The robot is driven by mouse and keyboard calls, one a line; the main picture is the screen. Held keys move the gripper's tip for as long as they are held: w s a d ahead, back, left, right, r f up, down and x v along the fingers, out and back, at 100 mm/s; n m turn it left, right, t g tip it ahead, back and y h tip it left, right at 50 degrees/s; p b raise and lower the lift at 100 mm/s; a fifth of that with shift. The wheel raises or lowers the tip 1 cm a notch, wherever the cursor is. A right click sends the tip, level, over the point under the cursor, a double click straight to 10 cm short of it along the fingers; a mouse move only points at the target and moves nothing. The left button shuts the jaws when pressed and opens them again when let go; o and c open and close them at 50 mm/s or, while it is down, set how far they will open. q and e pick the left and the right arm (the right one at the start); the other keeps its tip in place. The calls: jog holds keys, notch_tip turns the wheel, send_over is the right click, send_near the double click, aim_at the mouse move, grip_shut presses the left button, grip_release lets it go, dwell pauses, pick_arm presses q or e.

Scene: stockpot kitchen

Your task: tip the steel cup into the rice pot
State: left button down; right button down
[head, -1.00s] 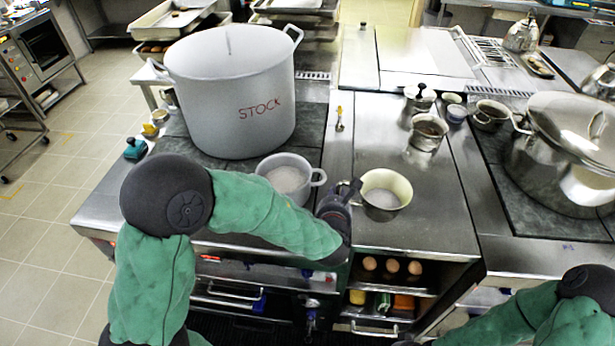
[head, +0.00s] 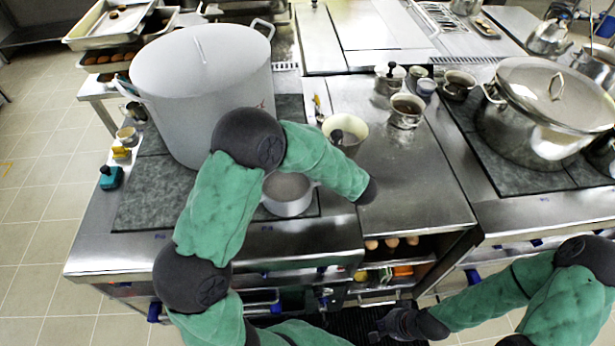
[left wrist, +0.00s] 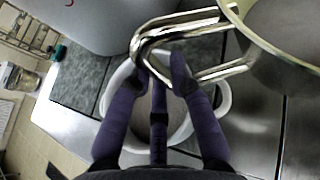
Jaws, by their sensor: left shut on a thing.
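The steel cup (head: 354,123) has a pale inside and looks held up in the air, behind and to the right of the rice pot. It looks near upright. My left gripper (left wrist: 160,78) is shut on its looped metal handle; the cup's bowl (left wrist: 291,32) shows at the top right of the left wrist view. The rice pot (head: 290,207) is a small white pot on the cooktop, partly hidden by my left arm. In the left wrist view the rice pot (left wrist: 224,98) is below the gripper's fingers. My right gripper (head: 394,323) is low in front of the counter, its fingers unclear.
The big stockpot (head: 212,100) stands behind and left of the rice pot. A lidded steel pot (head: 545,115) is on the right cooktop. A small steel pot (head: 405,113) and several little containers stand at the back. The steel counter (head: 415,185) right of my left arm is clear.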

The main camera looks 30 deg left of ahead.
pick_arm(q)
jog(key=s+d+r+n+g+h+p, duration=0.1)
jog(key=s+d+n+g+p, duration=0.3)
jog(key=s+n+g+p, duration=0.7)
jog(key=n+g+h+p, duration=0.1)
jog(key=n+g, duration=0.3)
jog(key=g, duration=0.2)
jog(key=shift+d+r+n+p, duration=0.2)
jog(key=shift+n+p, duration=0.1)
